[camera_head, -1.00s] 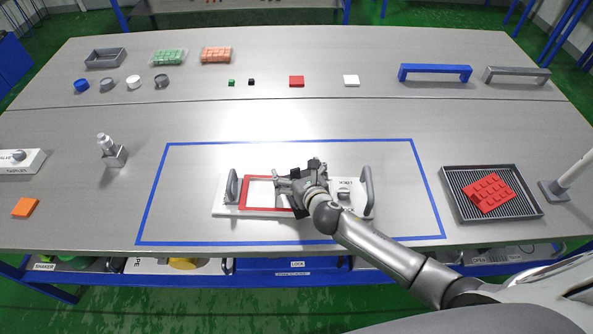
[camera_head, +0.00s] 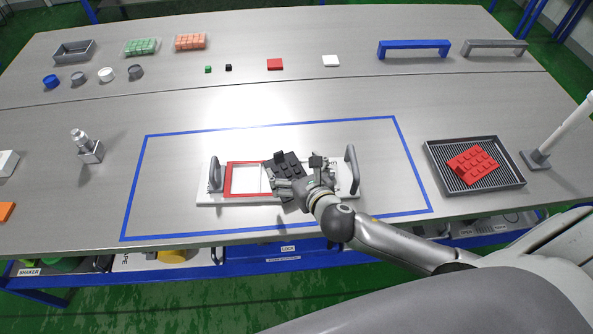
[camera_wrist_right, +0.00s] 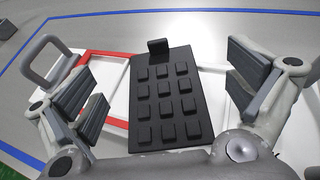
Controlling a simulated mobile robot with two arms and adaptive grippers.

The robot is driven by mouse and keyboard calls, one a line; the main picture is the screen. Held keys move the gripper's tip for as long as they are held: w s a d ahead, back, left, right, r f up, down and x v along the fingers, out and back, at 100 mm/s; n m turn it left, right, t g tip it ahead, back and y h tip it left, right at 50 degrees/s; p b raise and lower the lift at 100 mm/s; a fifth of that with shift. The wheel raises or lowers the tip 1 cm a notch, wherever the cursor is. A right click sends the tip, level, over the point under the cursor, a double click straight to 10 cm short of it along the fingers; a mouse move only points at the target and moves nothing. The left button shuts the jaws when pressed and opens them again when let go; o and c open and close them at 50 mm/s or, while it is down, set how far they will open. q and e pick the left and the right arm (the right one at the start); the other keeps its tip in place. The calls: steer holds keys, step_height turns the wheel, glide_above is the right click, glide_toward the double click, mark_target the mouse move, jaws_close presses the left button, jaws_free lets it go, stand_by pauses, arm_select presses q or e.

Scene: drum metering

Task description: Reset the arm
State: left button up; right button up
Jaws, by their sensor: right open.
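My right gripper (camera_head: 308,182) is at the right half of a white board (camera_head: 209,188) with two grey handles. In the right wrist view my right gripper (camera_wrist_right: 165,85) is open, its two dark-padded fingers wide apart. A black plate with several raised pads and a small upright tab (camera_wrist_right: 165,95) lies between the fingers, with gaps on both sides. The same black plate (camera_head: 285,165) shows in the head view, partly hidden by the gripper. A red square frame (camera_head: 229,181) lies on the board to the left of it. My left gripper is out of view.
Blue tape (camera_head: 265,129) outlines the area around the board. A grey ribbed tray (camera_head: 505,187) with a red brick (camera_head: 472,165) is at the right, near a white post (camera_head: 562,130). A metal bottle-like piece (camera_head: 88,148) stands at the left. Small parts line the back.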

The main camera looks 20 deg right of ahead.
steer(key=shift+v, duration=0.75)
